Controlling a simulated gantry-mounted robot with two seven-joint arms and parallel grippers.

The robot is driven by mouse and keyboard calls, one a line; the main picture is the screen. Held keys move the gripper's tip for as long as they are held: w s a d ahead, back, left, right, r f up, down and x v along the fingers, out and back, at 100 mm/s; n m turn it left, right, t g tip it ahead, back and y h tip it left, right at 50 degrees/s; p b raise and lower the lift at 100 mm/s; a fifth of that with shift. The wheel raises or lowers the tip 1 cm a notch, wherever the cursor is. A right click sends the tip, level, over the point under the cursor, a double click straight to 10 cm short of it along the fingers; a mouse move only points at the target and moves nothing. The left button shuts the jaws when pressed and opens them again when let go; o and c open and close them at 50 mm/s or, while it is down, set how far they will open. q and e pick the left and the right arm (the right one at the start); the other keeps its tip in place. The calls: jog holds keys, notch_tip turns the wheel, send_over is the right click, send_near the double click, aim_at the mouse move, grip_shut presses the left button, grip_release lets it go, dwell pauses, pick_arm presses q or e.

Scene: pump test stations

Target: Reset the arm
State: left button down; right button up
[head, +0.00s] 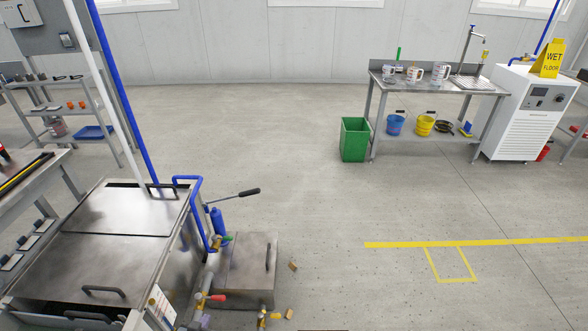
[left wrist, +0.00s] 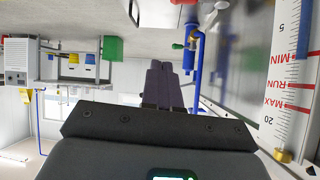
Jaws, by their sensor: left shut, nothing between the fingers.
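My left gripper (left wrist: 166,66) shows in the left wrist view, its two dark fingers together with nothing between them. It points away from the camera into open space, near a blue pipe and valve fittings (left wrist: 192,50). A white level scale (left wrist: 291,90) with red MIN, RUN and MAX marks stands close by at the right of that view. The left wrist picture is upside down. I cannot make out either gripper clearly in the head view. My right gripper is not in view.
A steel-lidded tank (head: 125,210) stands at left, with blue piping (head: 198,200) and a long-handled lever (head: 236,194). A lower steel box (head: 245,265) adjoins it. A green bin (head: 354,139), a bench (head: 440,84) and a white cabinet (head: 530,110) stand far right. The middle floor is clear.

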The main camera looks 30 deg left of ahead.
pick_arm(q)
jog(key=w+d+r+m+g+h+p, duration=0.15)
jog(key=d+r+m+h+p, duration=0.35)
jog(key=d+r, duration=1.45)
jog(key=s+d+r+m+g+p, duration=0.15)
jog(key=s+d+r+g, duration=0.25)
jog(key=s+d+r, duration=0.45)
notch_tip(320, 180, up, 40)
jog(key=p, duration=3.8)
jog(key=shift+s+a+f+g+p, duration=0.15)
jog(key=shift+f+g+p, duration=0.15)
jog(key=shift+g, duration=0.15)
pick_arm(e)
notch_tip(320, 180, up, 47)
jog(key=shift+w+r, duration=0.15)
pick_arm(q)
jog(key=shift+a, duration=0.1)
